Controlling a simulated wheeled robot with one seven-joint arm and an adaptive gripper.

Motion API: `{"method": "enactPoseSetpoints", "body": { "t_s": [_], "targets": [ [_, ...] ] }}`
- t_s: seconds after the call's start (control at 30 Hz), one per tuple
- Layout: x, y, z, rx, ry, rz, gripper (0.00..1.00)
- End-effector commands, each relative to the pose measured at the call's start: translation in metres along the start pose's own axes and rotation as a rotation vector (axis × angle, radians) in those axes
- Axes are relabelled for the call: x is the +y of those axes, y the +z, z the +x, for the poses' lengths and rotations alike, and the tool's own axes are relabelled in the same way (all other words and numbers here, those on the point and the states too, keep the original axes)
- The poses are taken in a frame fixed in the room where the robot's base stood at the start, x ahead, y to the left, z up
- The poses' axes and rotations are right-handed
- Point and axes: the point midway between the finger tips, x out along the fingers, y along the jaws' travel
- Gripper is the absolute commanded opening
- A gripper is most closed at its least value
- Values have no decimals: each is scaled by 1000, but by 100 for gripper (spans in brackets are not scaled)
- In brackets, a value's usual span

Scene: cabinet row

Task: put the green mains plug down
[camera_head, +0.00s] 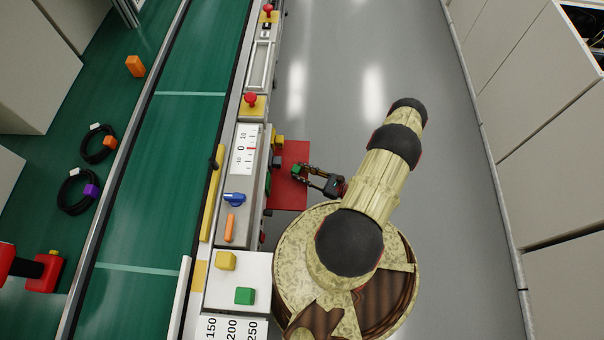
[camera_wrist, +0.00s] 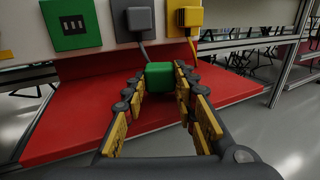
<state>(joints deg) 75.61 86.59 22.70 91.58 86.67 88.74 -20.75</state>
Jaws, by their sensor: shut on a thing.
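The green mains plug (camera_wrist: 160,76) is a small green block between my fingertips. It also shows in the head view (camera_head: 298,169). My gripper (camera_wrist: 160,84) is shut on it, with the yellow-padded fingers on either side. In the head view my gripper (camera_head: 303,171) reaches left from the arm over a red shelf (camera_head: 288,197). The plug is over this shelf, near the cabinet front; I cannot tell whether it touches the surface. The plug's pins are not visible.
A green socket plate (camera_wrist: 70,24), a grey plug (camera_wrist: 140,20) and a yellow plug (camera_wrist: 188,17) are on the panel behind the shelf; both plugs have cords. The red shelf (camera_wrist: 75,117) looks bare around my gripper. Grey floor (camera_head: 335,100) lies clear beyond it.

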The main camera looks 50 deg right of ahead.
Motion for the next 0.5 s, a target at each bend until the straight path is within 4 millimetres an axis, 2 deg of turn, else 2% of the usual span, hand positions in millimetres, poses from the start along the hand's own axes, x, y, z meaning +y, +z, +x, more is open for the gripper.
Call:
{"method": "enactPoseSetpoints", "body": {
  "t_s": [0.23,0.5],
  "targets": [
    [0,0,0,0,0,-1,0],
    [0,-8,0,0,0,-1,0]
  ]
}}
